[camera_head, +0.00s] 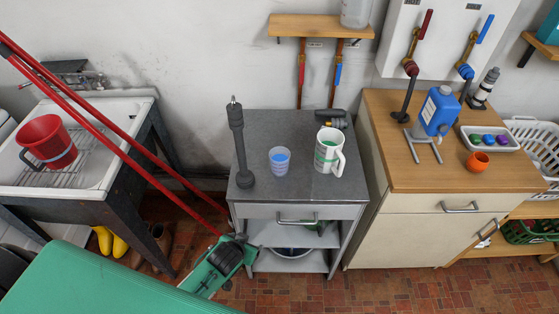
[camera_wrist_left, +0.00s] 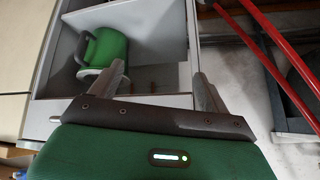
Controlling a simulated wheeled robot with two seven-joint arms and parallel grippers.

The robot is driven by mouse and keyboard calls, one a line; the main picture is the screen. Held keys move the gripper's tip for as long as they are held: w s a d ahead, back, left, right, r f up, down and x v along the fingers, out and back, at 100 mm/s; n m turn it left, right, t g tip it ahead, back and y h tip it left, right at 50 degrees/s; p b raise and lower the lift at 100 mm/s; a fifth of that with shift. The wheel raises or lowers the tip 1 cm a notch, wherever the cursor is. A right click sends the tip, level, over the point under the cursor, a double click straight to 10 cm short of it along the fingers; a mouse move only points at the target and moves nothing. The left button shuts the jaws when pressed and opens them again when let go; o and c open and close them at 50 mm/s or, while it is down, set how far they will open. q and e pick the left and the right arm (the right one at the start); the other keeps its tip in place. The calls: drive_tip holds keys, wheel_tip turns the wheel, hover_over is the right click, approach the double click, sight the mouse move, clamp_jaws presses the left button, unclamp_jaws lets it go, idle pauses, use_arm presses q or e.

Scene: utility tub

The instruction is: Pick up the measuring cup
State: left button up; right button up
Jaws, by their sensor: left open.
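A white handled jug (camera_head: 329,151) with green markings stands upright on the grey cabinet top, toward its right side. It looks like the measuring cup. A small clear-blue cup (camera_head: 279,160) stands to its left; I cannot tell if it is graduated. My left gripper (camera_head: 240,240) is low at the cabinet's front left, below the top and apart from both. In the left wrist view the left gripper (camera_wrist_left: 160,85) is open with nothing between its fingers. Beyond it, a green handled vessel (camera_wrist_left: 106,48) sits inside a shelf of the cabinet. My right gripper is not in view.
On the grey cabinet (camera_head: 300,195), a dark upright tool (camera_head: 239,150) stands left and a dark drill-like tool (camera_head: 332,118) lies behind the jug. Red poles (camera_head: 120,130) slant across the left side. A wooden counter (camera_head: 410,160) adjoins right. The cabinet top's front middle is clear.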

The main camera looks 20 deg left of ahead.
use_arm(q)
wheel_tip(320, 180, up, 10)
drive_tip(key=w+t, duration=0.2)
drive_tip(key=t+h+p, duration=0.1)
drive_tip(key=t, duration=0.3)
approach(276, 166)
drive_tip(key=shift+s+a+f+n, duration=0.15)
drive_tip(key=shift+a+f+n, duration=0.1)
drive_tip(key=shift+f+n, duration=0.05)
drive_tip(key=shift+w+d+r, duration=0.1)
drive_tip(key=shift+w, duration=0.25)
drive_tip(key=p+x, duration=0.1)
drive_tip(key=x, duration=0.5)
drive_tip(key=shift+w+d, duration=0.1)
drive_tip(key=shift+w, duration=0.25)
drive_tip(key=shift+w+f, duration=0.4)
drive_tip(key=shift+w, duration=0.05)
drive_tip(key=shift+w+f+p, duration=0.1)
drive_tip(key=shift+w+p, duration=0.25)
drive_tip(key=shift+w, duration=0.05)
drive_tip(key=shift+p+x, duration=0.55)
drive_tip(key=shift+x, duration=1.7)
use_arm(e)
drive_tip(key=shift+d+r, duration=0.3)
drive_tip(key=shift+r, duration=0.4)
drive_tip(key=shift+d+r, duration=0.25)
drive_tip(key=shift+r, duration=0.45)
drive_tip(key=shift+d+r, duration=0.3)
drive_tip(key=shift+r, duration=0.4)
